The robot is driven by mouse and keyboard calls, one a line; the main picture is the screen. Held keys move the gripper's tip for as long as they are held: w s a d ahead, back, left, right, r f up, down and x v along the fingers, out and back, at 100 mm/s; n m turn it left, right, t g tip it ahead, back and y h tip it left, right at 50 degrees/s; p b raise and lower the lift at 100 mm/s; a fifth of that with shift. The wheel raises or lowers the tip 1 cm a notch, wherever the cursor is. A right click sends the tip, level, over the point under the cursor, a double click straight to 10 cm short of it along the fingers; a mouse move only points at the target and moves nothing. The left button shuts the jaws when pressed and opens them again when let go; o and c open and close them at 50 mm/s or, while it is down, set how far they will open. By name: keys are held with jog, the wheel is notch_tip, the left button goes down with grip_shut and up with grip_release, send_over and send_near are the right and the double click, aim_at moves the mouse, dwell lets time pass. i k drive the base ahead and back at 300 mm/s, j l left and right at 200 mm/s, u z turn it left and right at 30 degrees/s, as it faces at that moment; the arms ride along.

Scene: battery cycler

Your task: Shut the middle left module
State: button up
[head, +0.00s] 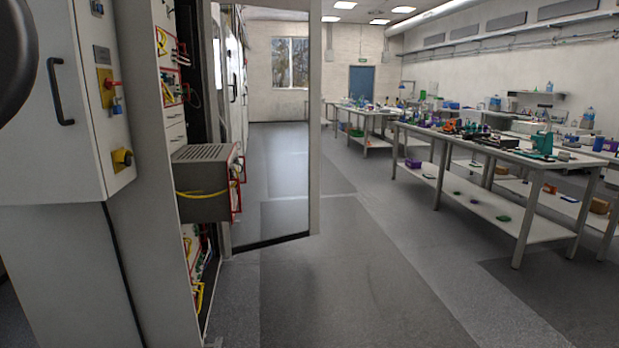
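A grey module (200,183) with a vented top sticks well out of the tall battery cycler cabinet (150,250) on the left. Its red-edged front (237,182) faces right, and a yellow cable (203,194) runs along its side. Other modules (168,60) with red frames and yellow cables sit further in, above and below it. Whether the pulled-out one is the middle left module I cannot tell from this angle. My gripper is not in view; a dark rounded shape at the upper left edge may be part of my arm.
A framed glass door (270,130) stands open just beyond the module. The grey floor (340,270) is clear up to the cluttered workbenches (490,140) on the right.

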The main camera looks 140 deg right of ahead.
aim_at(199, 168)
jog(key=k+z, duration=0.1)
jog(key=z, duration=0.35)
jog(key=k+z, duration=0.1)
jog(key=z, duration=0.35)
jog(key=k+z, duration=0.1)
jog(key=z, duration=0.3)
jog(key=k+l+z, duration=0.1)
jog(key=z, duration=0.35)
jog(key=k+l+z, duration=0.1)
jog(key=z, duration=0.35)
jog(key=k+l+z, duration=0.1)
jog(key=l+z, duration=0.2)
jog(key=k+l+z, duration=0.1)
jog(key=l+z, duration=0.5)
jog(key=k+l, duration=0.1)
jog(key=l, duration=0.65)
jog(key=k+l+z, duration=0.15)
jog(key=l, duration=0.65)
jog(key=i+j+u, duration=0.15)
jog(key=i+j, duration=0.7)
jog(key=i, duration=0.15)
